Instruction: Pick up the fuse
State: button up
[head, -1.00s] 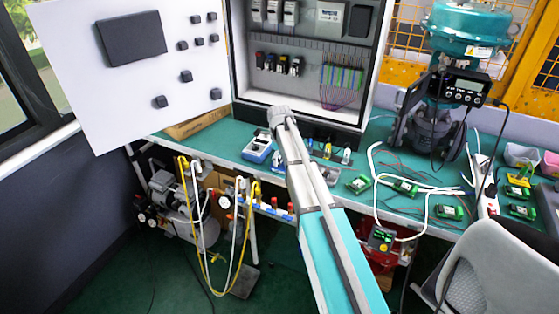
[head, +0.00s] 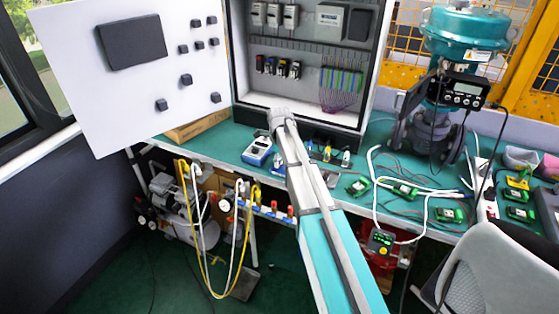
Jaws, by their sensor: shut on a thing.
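My arm reaches up over the green workbench (head: 222,142), and its wrist end shows in front of the open cabinet's lower edge. My gripper's fingers are hidden behind my own arm, so neither they nor anything between them can be seen. I cannot make out a fuse for certain. Several small upright pieces (head: 346,158) with coloured parts stand on the bench just right of my arm, too small to identify. A blue and white meter (head: 257,151) lies on the bench left of my arm.
The open cabinet (head: 367,75) stands at the back, its white door (head: 120,100) swung left. A teal valve actuator (head: 463,32) stands at the right. Green modules (head: 358,186) and loose cables cover the right bench. A grey chair (head: 500,265) is at front right.

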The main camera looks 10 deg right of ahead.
jog(key=shift+r+p, duration=0.6)
jog(key=shift+r, duration=0.15)
jog(key=s+d+r+p, duration=0.2)
jog(key=s+r+p, duration=0.8)
jog(key=s, duration=0.4)
jog(key=shift+r+p, duration=0.4)
